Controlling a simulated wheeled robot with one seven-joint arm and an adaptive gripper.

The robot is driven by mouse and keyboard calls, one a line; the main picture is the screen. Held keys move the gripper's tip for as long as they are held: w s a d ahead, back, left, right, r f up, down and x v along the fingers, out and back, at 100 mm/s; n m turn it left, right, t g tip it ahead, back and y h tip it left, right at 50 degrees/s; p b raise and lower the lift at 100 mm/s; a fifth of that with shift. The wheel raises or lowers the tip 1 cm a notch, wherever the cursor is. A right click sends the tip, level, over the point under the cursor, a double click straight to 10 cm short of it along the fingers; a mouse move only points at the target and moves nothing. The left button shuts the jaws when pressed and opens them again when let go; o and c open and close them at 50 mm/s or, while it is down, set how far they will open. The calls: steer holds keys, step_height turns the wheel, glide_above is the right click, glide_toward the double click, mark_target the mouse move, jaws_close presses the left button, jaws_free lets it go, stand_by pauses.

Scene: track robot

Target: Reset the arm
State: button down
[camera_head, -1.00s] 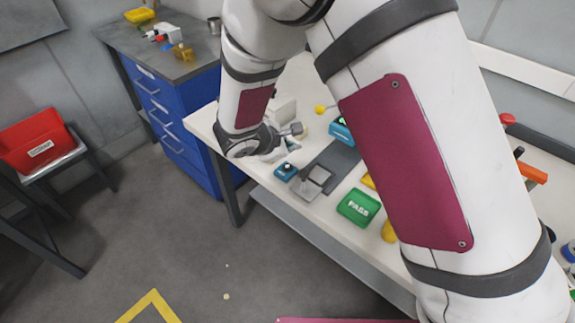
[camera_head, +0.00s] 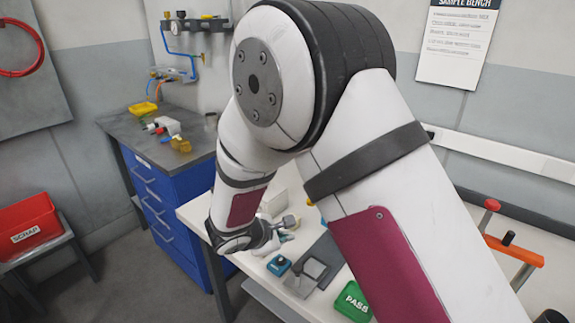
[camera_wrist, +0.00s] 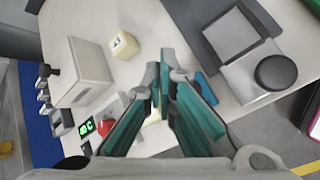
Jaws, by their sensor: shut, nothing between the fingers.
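My arm reaches down over the white bench (camera_head: 197,215). My gripper (camera_wrist: 164,78) is shut and empty in the wrist view, its teal-lined fingers meeting at the tips above the bench top. In the head view the hand is partly hidden behind my wrist, near a small blue box (camera_head: 278,264) with a dark top. A grey plate fixture (camera_wrist: 238,35) with a black round knob (camera_wrist: 276,73) lies to the right of the fingers. A cream block (camera_wrist: 124,45) is beyond them to the left. A blue piece (camera_wrist: 205,88) shows beside the right finger.
A white box (camera_wrist: 90,70) stands left, near a red button (camera_wrist: 105,126) and green display (camera_wrist: 87,128). In the head view, a green PASS tray (camera_head: 352,302) is partly behind my arm. A blue drawer cabinet (camera_head: 165,205) and red SCRAP bin (camera_head: 28,225) stand left.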

steer(key=s+d+r+m+g, duration=0.2)
steer(key=s+d+r+m, duration=0.35)
steer(key=d+r, duration=0.35)
steer(key=s+d+r+m+g, duration=0.2)
steer(key=s+d+r+m, duration=0.35)
steer(key=d+r, duration=0.45)
steer(key=s+d+r+m+y, duration=0.1)
steer(key=s+r+m+y, duration=0.1)
steer(key=s, duration=0.7)
steer(key=s+d+r+m+t+y, duration=0.1)
steer(key=s+r+m+y, duration=0.1)
steer(key=s+r+m, duration=0.2)
steer(key=s+m, duration=0.3)
steer(key=s, duration=0.2)
steer(key=shift+d+r+m+y, duration=0.15)
steer(key=shift+d+m+y, duration=0.15)
steer(key=shift+y, duration=0.1)
